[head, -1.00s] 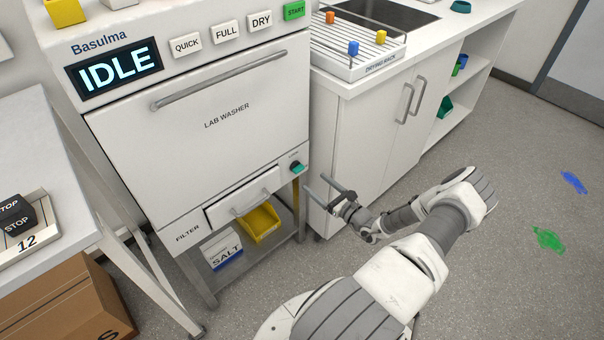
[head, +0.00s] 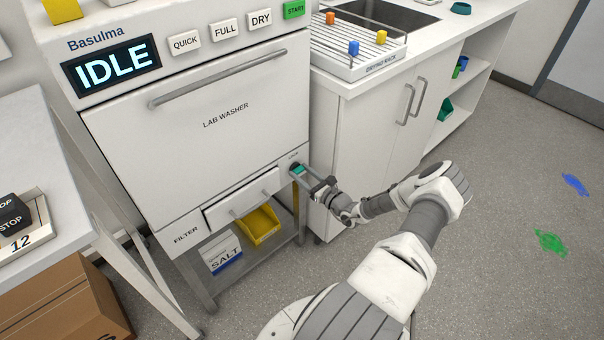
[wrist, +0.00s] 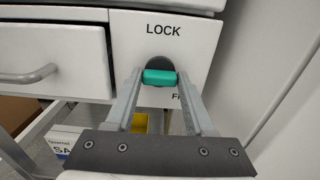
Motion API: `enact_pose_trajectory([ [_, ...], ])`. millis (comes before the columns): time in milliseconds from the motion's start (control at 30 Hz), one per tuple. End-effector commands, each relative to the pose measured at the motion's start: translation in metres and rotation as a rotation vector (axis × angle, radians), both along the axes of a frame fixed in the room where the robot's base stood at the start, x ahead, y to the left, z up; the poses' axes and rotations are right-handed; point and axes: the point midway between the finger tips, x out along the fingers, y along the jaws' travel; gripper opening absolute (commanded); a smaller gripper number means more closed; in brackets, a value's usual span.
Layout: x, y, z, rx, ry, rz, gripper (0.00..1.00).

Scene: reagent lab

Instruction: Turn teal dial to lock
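The teal dial (wrist: 160,77) sits on a dark round base on the washer's lower right front panel, under the word LOCK. Its bar lies level in the wrist view. Part of a second label shows below it, mostly hidden by my gripper. In the head view the dial (head: 298,170) is small and partly covered by my gripper (head: 302,174). In the wrist view my gripper's fingers (wrist: 160,88) are apart, one tip on each side of the dial. I cannot tell if they touch it.
The filter drawer (head: 242,198) is left of the dial. A salt box (head: 221,252) and a yellow bin (head: 262,225) stand on the shelf below. A white cabinet (head: 365,150) stands close on the right.

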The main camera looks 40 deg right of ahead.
Motion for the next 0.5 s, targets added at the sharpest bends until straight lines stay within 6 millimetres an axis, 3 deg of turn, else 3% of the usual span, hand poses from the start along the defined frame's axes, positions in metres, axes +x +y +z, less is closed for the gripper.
enact_pose_trajectory([
  [33, -0.0001, 0.0, 0.0, 0.0, 0.0, 0.0, 0.43],
  [267, -0.0003, -0.0001, 0.0, 0.0, 0.0, 0.0, 0.01],
  [500, -0.0003, -0.0001, 0.0004, -0.014, -0.001, 0.0, 0.0],
])
